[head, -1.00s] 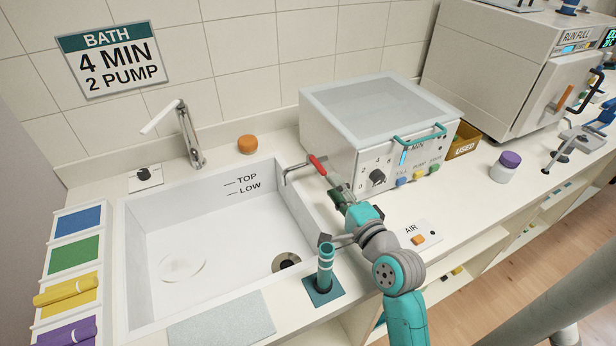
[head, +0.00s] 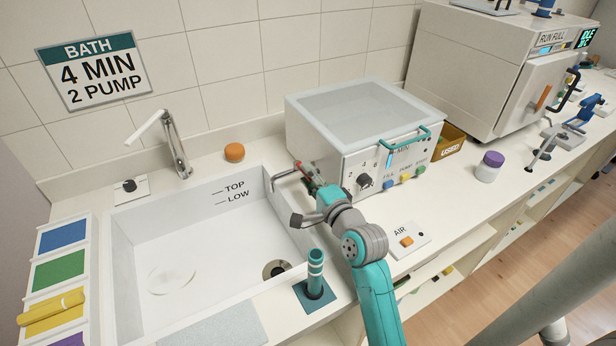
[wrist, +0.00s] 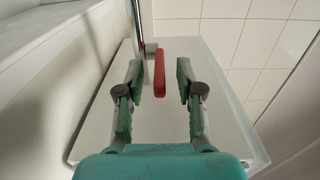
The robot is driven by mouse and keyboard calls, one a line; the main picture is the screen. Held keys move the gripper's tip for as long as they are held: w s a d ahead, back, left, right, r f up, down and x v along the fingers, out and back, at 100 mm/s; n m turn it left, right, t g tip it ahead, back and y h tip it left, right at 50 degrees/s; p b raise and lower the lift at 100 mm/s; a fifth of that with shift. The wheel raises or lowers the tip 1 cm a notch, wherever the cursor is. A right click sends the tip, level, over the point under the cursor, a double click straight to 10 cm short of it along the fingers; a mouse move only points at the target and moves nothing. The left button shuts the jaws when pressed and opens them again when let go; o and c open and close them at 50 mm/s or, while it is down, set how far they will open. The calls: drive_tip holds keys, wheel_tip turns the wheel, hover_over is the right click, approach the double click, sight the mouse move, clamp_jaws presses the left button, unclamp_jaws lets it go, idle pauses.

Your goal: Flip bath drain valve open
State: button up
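The drain valve is a metal pipe (head: 284,174) at the bath's right rim with a red lever handle (head: 299,165), partly hidden by my gripper (head: 309,181) in the head view. In the wrist view the red handle (wrist: 159,74) stands between the two fingers of my gripper (wrist: 160,80), with a visible gap on each side. The fingers are open and not closed on it. The bath (head: 200,245) is a white sink with TOP and LOW marks and a dark round drain (head: 276,269) in its floor.
A white box machine (head: 365,125) with a knob and buttons stands close behind and right of my gripper. A teal post (head: 315,275) stands at the bath's front right. An AIR switch plate (head: 406,240) lies on the counter to the right.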

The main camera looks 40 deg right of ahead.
clamp_jaws()
drive_tip(key=shift+a+f+h, duration=0.1)
drive_tip(key=shift+a+h, duration=0.05)
drive_tip(key=shift+h, duration=0.25)
drive_tip(key=shift+w+a+m+g+h, duration=0.2)
drive_tip(key=shift+m+g+h, duration=0.2)
drive_tip(key=shift+m+h, duration=0.2)
unclamp_jaws()
drive_tip(key=shift+s, duration=0.1)
drive_tip(key=v, duration=0.7)
drive_tip(key=shift+a, duration=0.25)
